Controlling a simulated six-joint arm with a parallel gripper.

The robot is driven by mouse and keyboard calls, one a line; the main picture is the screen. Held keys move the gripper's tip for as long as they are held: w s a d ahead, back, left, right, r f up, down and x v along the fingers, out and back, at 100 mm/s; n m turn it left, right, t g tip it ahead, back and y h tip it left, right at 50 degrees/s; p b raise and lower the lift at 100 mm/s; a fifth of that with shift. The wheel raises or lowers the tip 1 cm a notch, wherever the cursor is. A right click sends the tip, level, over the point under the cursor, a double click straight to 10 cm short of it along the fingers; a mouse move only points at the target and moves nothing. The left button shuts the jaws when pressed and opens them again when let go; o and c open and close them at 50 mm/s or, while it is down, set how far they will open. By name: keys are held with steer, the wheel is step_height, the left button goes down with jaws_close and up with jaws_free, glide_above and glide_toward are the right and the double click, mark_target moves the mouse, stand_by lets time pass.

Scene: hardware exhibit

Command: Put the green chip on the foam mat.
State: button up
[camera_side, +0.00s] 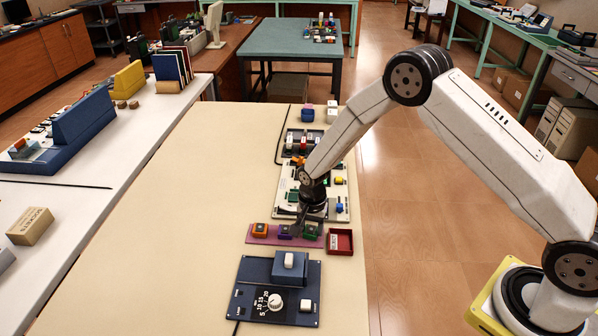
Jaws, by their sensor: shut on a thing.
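The foam mat (270,240) looks like a flat magenta strip lying across the table in front of my gripper. An orange chip (259,229) stands at its left end and a purple chip (285,232) stands to the right of that. The green chip (312,231) is at the mat's right end. My gripper (305,226) points down there, shut on the green chip. The fingers are small and dark and partly hide it. I cannot tell whether the chip's underside touches the mat.
A red open tray (340,242) is just right of the mat. A dark blue panel with a dial (278,301) lies in front. A white board with coloured parts (341,207) lies behind, under my wrist. The table's left part (180,240) is clear.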

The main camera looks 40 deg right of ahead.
steer(key=shift+f, duration=0.25)
stand_by(0.3)
steer(key=o, duration=1.1)
steer(key=shift+o, duration=0.5)
steer(key=shift+r, duration=0.15)
steer(key=shift+r, duration=3.55)
steer(key=shift+r, duration=0.1)
